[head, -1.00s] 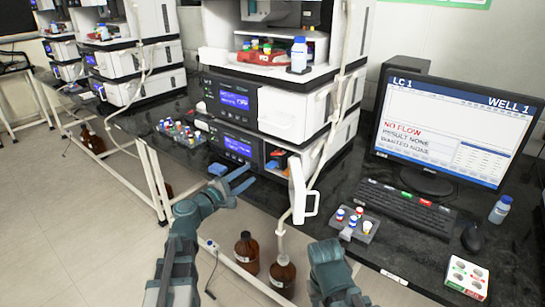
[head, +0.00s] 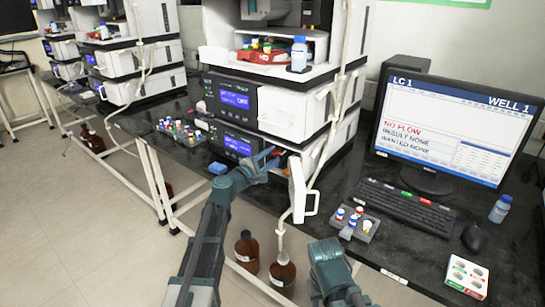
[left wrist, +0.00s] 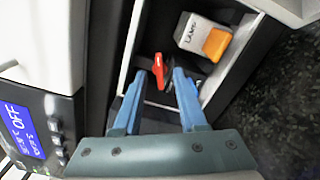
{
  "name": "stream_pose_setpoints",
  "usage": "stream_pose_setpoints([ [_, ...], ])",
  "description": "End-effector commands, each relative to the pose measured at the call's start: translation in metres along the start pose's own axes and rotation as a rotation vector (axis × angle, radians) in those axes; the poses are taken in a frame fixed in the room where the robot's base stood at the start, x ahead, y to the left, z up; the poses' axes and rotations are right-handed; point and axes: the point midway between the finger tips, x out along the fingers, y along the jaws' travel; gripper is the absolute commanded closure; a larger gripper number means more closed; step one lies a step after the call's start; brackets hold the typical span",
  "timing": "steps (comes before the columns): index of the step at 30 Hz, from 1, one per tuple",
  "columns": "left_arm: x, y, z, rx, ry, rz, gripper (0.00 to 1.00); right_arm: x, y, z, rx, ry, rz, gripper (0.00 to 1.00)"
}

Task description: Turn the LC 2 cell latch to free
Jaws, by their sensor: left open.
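The cell latch (left wrist: 158,70) is a small red lever inside an open bay of the lower detector module (head: 232,140). It stands near upright in the left wrist view. My left gripper (head: 268,157) reaches to the bay in the head view and hides most of its inside. In the left wrist view my left gripper (left wrist: 160,76) is open, with one blue finger on each side of the latch. I cannot tell whether either finger touches it. My right arm shows at the lower middle of the head view; its gripper is out of sight.
A lamp block (left wrist: 203,34) with an orange tab (left wrist: 217,44) sits beside the latch. The open white door (head: 300,190) hangs right of the bay. A vial rack (head: 181,132) stands left of the stack. The monitor (head: 455,125) reads LC 1. Brown bottles (head: 246,251) stand below.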

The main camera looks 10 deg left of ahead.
Motion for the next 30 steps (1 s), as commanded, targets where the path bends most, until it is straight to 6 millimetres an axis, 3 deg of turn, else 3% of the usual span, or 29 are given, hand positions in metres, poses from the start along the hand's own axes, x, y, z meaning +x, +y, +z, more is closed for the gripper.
stream_pose_setpoints([
  [13,0.0091,0.0000,0.0000,0.000,0.001,0.000,0.59,0.0000,0.0000,0.0000,0.000,0.000,0.000,0.59],
  [20,0.0090,0.0000,0.0000,0.000,0.001,0.000,0.98,0.0000,0.0000,0.0000,0.000,0.000,0.000,0.59],
  [30,0.0089,-0.0002,0.0000,0.008,0.000,0.000,1.00,0.0001,0.0000,0.0000,0.000,0.000,0.000,0.59],
])
